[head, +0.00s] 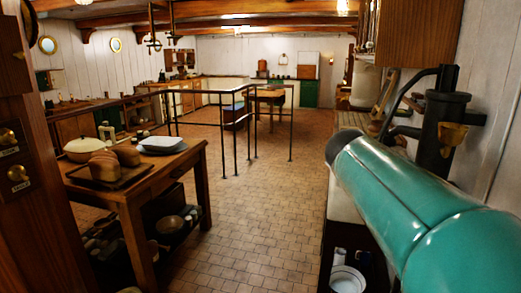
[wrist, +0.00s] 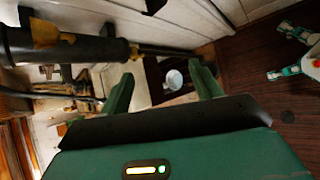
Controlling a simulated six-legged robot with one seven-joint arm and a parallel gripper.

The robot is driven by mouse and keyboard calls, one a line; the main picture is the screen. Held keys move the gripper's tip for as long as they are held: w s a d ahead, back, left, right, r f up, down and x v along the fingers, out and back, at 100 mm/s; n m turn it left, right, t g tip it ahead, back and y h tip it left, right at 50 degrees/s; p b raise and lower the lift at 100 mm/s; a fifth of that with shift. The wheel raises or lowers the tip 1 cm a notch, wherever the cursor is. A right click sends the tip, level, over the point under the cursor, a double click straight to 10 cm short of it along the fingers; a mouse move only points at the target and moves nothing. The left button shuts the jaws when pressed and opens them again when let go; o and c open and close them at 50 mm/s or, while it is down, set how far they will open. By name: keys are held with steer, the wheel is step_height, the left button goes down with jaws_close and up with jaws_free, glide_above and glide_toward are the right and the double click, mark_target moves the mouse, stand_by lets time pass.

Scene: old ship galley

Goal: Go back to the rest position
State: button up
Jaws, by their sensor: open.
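My gripper (wrist: 161,70) shows in the wrist view with its two green fingers spread apart and nothing between them. A white round container (wrist: 174,78) shows beyond the fingers, lower down and apart from them. In the head view my teal arm reaches in from the lower right and covers part of the right side. The gripper itself cannot be made out in the head view.
A black pump-like fixture (head: 445,130) stands close beside my arm; it also shows in the wrist view (wrist: 70,45). A wooden table (head: 130,195) with bread and dishes stands left. Metal railings (head: 235,130) stand farther back. The tiled floor (head: 245,225) between is clear.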

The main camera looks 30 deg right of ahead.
steer(key=a+f+m+t+y, duration=0.3)
steer(key=a+f+y, duration=0.2)
steer(key=a, duration=1.1)
steer(key=s+a+f+m+t+y, duration=0.1)
steer(key=a+f+m+t+y, duration=0.2)
steer(key=a+f, duration=0.6)
steer(key=a+y, duration=0.1)
steer(key=a, duration=0.7)
steer(key=shift+f+m+y, duration=0.4)
steer(key=c, duration=0.6)
steer(key=shift+d, duration=0.1)
